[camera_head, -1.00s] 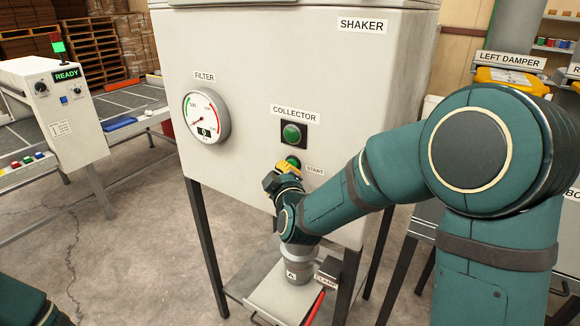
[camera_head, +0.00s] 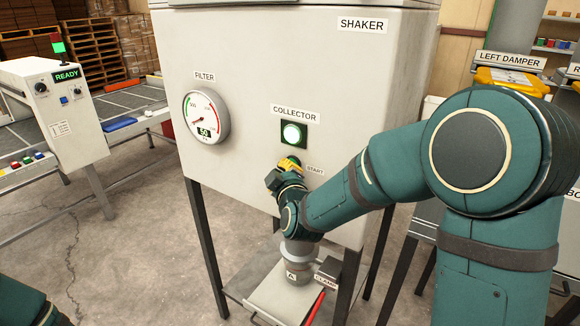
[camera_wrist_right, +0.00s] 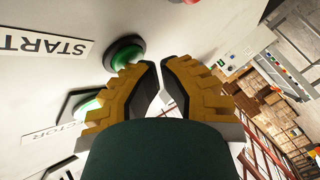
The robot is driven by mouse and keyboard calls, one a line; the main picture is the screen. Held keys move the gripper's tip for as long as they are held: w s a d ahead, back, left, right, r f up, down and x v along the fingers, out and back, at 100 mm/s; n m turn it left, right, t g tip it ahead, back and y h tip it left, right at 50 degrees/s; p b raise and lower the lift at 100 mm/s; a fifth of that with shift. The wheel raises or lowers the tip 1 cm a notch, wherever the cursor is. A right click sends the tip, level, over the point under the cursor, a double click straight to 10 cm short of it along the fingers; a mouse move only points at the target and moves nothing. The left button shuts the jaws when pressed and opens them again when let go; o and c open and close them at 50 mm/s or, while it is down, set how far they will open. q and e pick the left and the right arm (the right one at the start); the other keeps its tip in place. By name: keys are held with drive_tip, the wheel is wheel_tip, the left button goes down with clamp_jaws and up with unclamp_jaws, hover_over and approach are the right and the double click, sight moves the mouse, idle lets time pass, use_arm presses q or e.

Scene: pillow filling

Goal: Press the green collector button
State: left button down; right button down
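The green collector button (camera_head: 292,133) sits on the shaker's front panel under the COLLECTOR label. It glows bright white-green. In the right wrist view it is at the lower left (camera_wrist_right: 90,104), partly hidden by a finger. My right gripper (camera_head: 288,164) is below the collector button in the head view, in front of the green START button, which it mostly hides. In the wrist view my right gripper's yellow fingertips (camera_wrist_right: 160,66) are almost together with nothing between them, close beside the START button (camera_wrist_right: 125,52). Contact cannot be told. My left gripper is out of view.
The filter gauge (camera_head: 206,116) on the panel's left reads 50. The START label (camera_head: 315,170) is right of my gripper. A clamp (camera_head: 326,281) and tray lie below the shaker. A READY control box (camera_head: 66,110) stands left.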

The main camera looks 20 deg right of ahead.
drive_tip(key=shift+s+a, duration=0.6)
drive_tip(key=shift+a, duration=0.1)
drive_tip(key=s+a, duration=0.1)
drive_tip(key=a, duration=0.1)
drive_tip(key=s+a, duration=0.2)
drive_tip(key=shift+p, duration=0.4)
idle(0.8)
